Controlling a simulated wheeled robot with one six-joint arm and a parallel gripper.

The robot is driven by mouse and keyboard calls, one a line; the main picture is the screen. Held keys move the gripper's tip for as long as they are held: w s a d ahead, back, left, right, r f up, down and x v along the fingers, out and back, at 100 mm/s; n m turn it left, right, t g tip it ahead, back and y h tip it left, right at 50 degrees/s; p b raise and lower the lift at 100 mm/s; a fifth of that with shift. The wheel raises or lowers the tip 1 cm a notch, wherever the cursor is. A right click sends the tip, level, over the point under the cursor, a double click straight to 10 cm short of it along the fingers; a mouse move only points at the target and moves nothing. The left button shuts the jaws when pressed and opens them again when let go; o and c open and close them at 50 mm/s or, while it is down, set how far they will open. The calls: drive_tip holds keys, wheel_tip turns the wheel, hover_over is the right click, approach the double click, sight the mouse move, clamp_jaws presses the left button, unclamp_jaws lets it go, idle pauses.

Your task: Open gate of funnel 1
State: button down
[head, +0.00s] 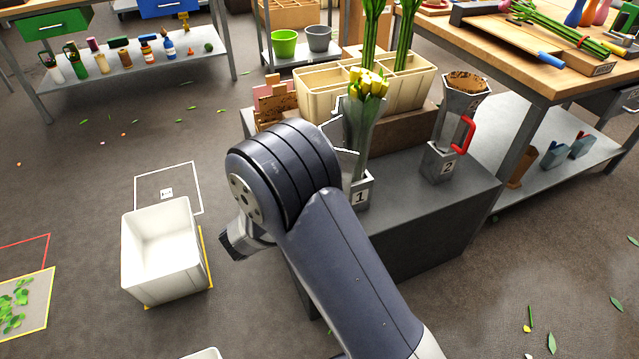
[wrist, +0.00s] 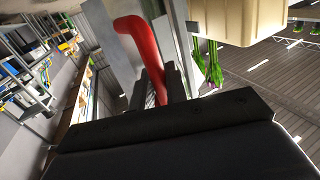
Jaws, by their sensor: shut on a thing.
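Funnel 1 (head: 360,165) stands on the dark grey bench, with its "1" label at its foot and yellow tulips (head: 368,84) in its top. The handle's top bends toward a grey metal plate. Whether the gate is open or closed cannot be told.
Funnel 2 (head: 441,130), with a red handle (head: 464,133), stands to the right on the bench. A cream divided box (head: 318,98) is behind funnel 1. A white crate (head: 133,262) sits on the floor at left. Open floor lies beyond it.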

drive_tip(key=shift+w+a+r, duration=0.15)
drive_tip(key=shift+a, duration=0.05)
idle(0.4)
drive_tip(key=c, duration=1.5)
unclamp_jaws()
drive_tip(key=p+v, duration=0.2)
drive_tip(key=v, duration=0.8)
drive_tip(key=shift+s+a, duration=0.2)
drive_tip(key=shift+s, duration=0.1)
drive_tip(key=b+x, duration=0.2)
drive_tip(key=x, duration=0.8)
drive_tip(key=shift+w+d, duration=0.2)
drive_tip(key=shift+d, duration=0.15)
